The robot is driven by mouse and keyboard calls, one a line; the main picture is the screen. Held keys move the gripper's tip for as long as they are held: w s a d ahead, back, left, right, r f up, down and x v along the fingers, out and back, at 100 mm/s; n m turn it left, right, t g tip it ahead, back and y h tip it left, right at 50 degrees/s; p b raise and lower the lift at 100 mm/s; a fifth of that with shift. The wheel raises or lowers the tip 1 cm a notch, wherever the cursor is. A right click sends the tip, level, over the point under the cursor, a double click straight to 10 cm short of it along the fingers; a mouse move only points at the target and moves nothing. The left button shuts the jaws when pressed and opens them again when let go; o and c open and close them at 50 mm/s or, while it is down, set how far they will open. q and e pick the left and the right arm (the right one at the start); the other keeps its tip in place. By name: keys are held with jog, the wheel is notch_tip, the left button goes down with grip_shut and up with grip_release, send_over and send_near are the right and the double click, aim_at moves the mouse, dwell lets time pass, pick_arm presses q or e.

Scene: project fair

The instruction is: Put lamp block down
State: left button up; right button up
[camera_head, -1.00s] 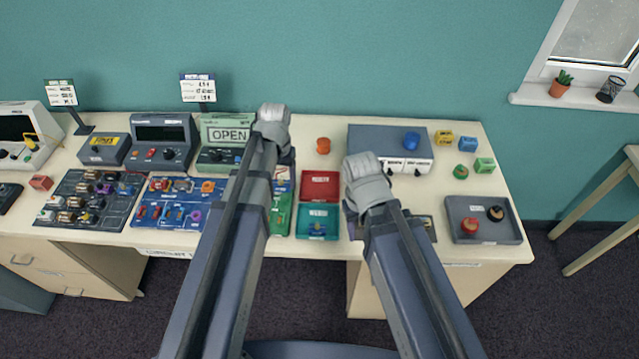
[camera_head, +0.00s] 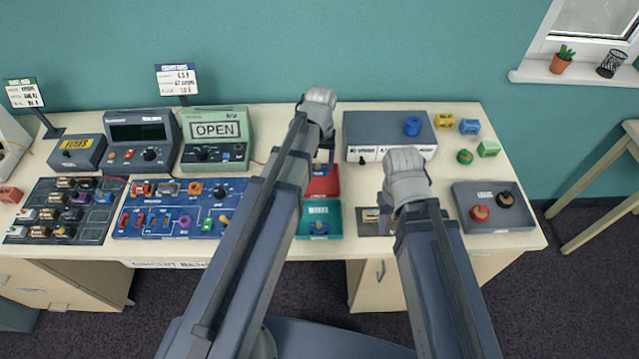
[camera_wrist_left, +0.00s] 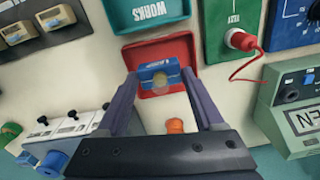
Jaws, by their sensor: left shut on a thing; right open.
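In the left wrist view my left gripper (camera_wrist_left: 160,84) is shut on the lamp block (camera_wrist_left: 158,72), a small blue block with a pale yellowish bulb. The block is over the red tray (camera_wrist_left: 178,44); I cannot tell whether it touches the floor of it. In the head view the red tray (camera_head: 323,183) is partly hidden by my left arm, with my left gripper (camera_head: 322,158) above it. The teal "WORKS" tray (camera_head: 304,219) lies in front of it. My right gripper (camera_head: 388,205) is open near a small dark plate (camera_head: 367,218); its fingertips are mostly hidden.
A grey box (camera_head: 365,130) with a blue knob stands behind. An orange knob (camera_wrist_left: 175,126) is close to the left gripper. The green "OPEN" meter (camera_head: 215,130) and blue board (camera_head: 150,225) are at left.

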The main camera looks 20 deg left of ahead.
aim_at(318, 168)
pick_arm(q)
notch_tip(318, 168, down, 5)
jog(key=b, duration=0.3)
jog(key=shift+r, duration=0.15)
pick_arm(e)
notch_tip(318, 168, down, 5)
jog(key=shift+r, duration=0.15)
pick_arm(q)
jog(key=shift+b, duration=0.35)
notch_tip(318, 168, down, 4)
jog(key=b, duration=0.3)
jog(key=shift+r, duration=0.2)
pick_arm(e)
notch_tip(318, 168, down, 4)
jog(key=shift+r, duration=0.15)
pick_arm(q)
jog(key=shift+f+b, duration=0.2)
jog(key=shift+b, duration=0.25)
pick_arm(e)
jog(key=shift+f, duration=0.2)
pick_arm(q)
jog(key=o, duration=1.5)
jog(key=shift+r, duration=0.2)
pick_arm(e)
jog(key=shift+r, duration=0.2)
